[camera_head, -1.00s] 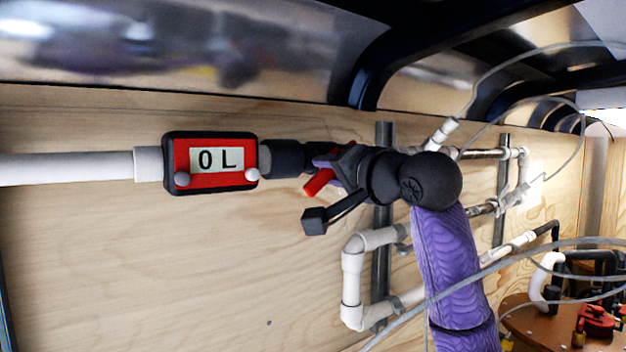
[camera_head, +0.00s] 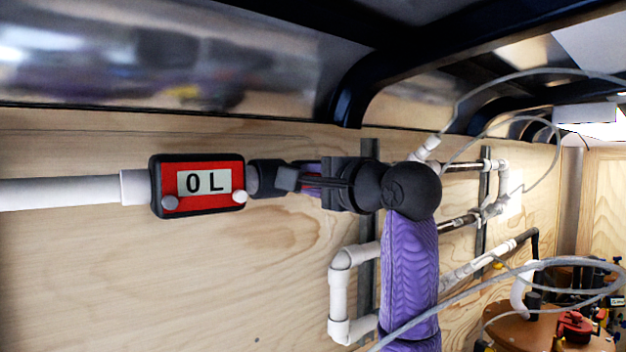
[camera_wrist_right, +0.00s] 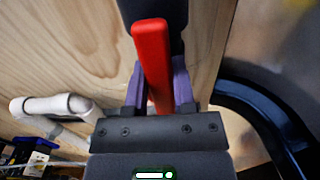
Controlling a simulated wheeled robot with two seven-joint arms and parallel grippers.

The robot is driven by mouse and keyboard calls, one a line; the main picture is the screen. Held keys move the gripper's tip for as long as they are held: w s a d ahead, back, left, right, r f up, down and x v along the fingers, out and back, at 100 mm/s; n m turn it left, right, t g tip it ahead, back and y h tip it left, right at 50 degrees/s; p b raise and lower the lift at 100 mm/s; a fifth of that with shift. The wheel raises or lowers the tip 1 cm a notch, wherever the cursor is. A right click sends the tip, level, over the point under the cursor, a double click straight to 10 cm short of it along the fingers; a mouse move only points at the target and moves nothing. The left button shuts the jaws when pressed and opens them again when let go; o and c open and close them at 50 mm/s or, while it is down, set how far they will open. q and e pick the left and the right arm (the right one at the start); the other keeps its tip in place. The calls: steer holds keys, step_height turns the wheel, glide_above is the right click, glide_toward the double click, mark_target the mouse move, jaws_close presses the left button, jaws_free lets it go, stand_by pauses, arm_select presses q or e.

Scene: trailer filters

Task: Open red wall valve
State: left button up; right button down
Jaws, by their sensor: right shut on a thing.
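The red valve handle (camera_wrist_right: 152,45) is a long lever in the right wrist view. It runs between the two purple fingers of my right gripper (camera_wrist_right: 158,85), which is shut on it. The valve body is mostly hidden by the gripper. The red meter (camera_head: 203,184) on the pipe reads "0 L". My left gripper is not in view.
A white pipe (camera_head: 60,192) runs left from the meter along the plywood wall (camera_head: 150,280). Thin grey hoses (camera_head: 470,290) cross at the right. A brown round top (camera_head: 510,325) with red fittings stands lower right.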

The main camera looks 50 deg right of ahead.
stand_by(0.5)
steer(key=shift+c, duration=2.2)
jaws_free()
steer(key=shift+s, duration=0.3)
steer(key=b+v, duration=0.3)
steer(key=v, duration=0.6)
steer(key=shift+s+a, duration=0.15)
